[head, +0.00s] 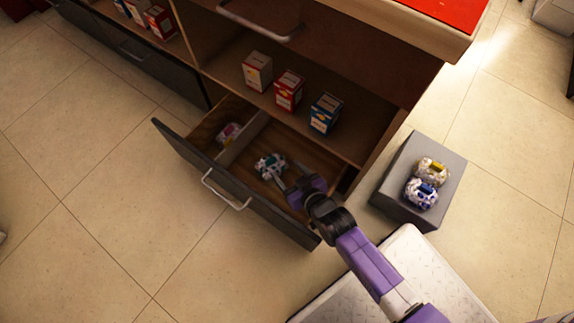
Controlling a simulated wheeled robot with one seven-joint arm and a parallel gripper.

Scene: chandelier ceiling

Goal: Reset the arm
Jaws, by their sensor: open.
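My purple and black arm reaches from the lower right up to an open drawer (282,221). My gripper (278,178) is open at the drawer's right compartment. A white item with dark green patches (270,166) lies in that compartment, close to the fingertips. I cannot tell whether the fingers touch it. A pinkish white item (229,133) lies in the left compartment, past a divider.
Several small boxes (289,90) stand on the shelf above the drawer. A grey block (401,205) to the right bears two wrapped items (421,193). The drawer front has a metal handle (222,190). The tiled floor (90,230) at left is clear.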

